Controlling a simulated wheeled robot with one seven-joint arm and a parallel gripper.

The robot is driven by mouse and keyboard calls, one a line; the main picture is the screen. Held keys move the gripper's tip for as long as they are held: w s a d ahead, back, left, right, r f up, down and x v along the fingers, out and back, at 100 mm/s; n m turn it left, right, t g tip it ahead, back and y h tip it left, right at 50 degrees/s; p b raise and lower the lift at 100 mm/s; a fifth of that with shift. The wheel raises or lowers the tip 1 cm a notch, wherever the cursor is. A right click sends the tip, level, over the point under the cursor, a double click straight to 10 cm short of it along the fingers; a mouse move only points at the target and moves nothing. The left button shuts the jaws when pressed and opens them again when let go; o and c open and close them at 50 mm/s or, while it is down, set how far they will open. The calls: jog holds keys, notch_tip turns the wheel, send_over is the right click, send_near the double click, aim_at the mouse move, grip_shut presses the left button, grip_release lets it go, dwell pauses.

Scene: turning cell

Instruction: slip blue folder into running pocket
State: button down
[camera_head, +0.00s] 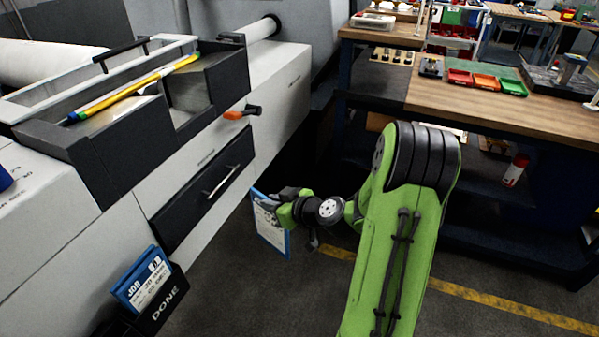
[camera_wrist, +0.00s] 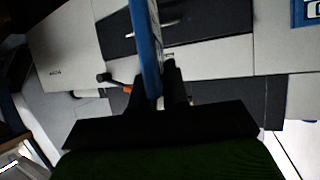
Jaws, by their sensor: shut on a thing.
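My gripper (camera_head: 280,203) is shut on a blue folder (camera_head: 270,232) with a white printed sheet. The folder hangs upright in the air in front of the grey machine. In the wrist view the folder (camera_wrist: 146,40) shows edge-on between the two dark fingers (camera_wrist: 158,80). A black pocket (camera_head: 163,309) marked DONE is on the machine's front at lower left. Another blue folder (camera_head: 143,281), labelled JOB, stands in it. I see no pocket with a readable running label.
The machine (camera_head: 275,85) has a dark drawer with a bar handle (camera_head: 221,181) and an orange-and-black lever (camera_head: 242,112). A workbench (camera_head: 480,100) with coloured bins stands at right. The floor around my gripper is open.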

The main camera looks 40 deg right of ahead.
jog(key=w+a+f+m+h, duration=0.2)
jog(key=w+a+f, duration=0.2)
jog(key=a+f, duration=1)
notch_tip(320, 180, down, 3)
jog(key=shift+a, duration=0.25)
jog(key=shift+w+r, duration=0.1)
